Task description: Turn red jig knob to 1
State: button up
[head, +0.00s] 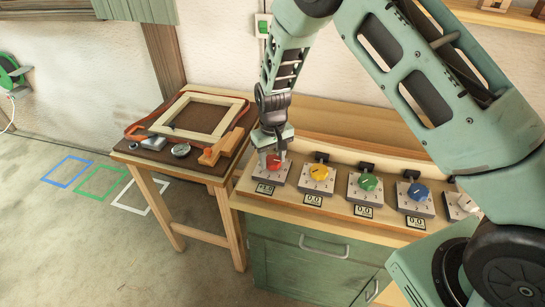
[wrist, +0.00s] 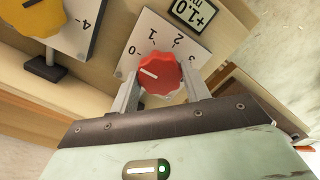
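The red jig knob (head: 273,160) is the leftmost of the row on the bench in the head view. In the wrist view the red knob (wrist: 160,75) sits between the two fingers of my gripper (wrist: 162,88), which appear to be touching its sides. A white line on the knob points to the left in the wrist view, near the 0 side of the scale. The scale plate (wrist: 143,38) shows 0, 2 and 3 upside down or tilted; the rest is partly hidden. The small display (wrist: 196,14) reads +1.0 mm. My gripper (head: 274,155) comes down from above in the head view.
To the right stand yellow (head: 319,172), green (head: 369,182) and blue (head: 418,191) knobs and a white one (head: 467,203). A side table (head: 200,168) with a wooden frame (head: 203,98) and tools stands close on the left.

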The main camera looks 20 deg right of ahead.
aim_at(273, 159)
jog(key=shift+m, duration=0.4)
jog(key=m, duration=0.3)
jog(key=shift+m+b, duration=0.35)
jog(key=shift+m, duration=2.15)
jog(key=o, duration=1)
jog(key=shift+r, duration=0.1)
notch_tip(273, 159, up, 17)
jog(key=b, duration=0.3)
jog(key=shift+r, duration=0.15)
